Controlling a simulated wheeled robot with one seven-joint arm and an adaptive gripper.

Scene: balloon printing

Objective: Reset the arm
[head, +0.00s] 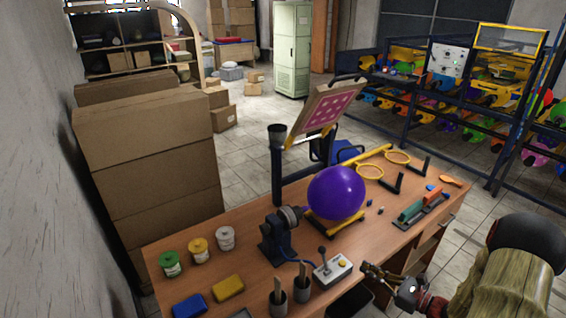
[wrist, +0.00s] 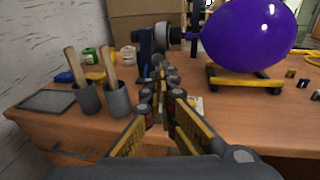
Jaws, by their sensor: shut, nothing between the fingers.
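My gripper (head: 388,281) is at the front right edge of the wooden table, in the lower right of the head view. In the wrist view my gripper (wrist: 158,92) reaches forward over the table edge, its fingers together with nothing between them. In the wrist view the fingers partly hide the control box.
The wooden table (head: 240,266) holds green, yellow and white jars (head: 198,249), two cups with wooden handles (head: 302,289), a yellow sponge (head: 228,289) and a blue one. A tilted pink-screened frame (head: 323,112) rises behind the balloon. Stacked cartons (head: 150,150) stand at left.

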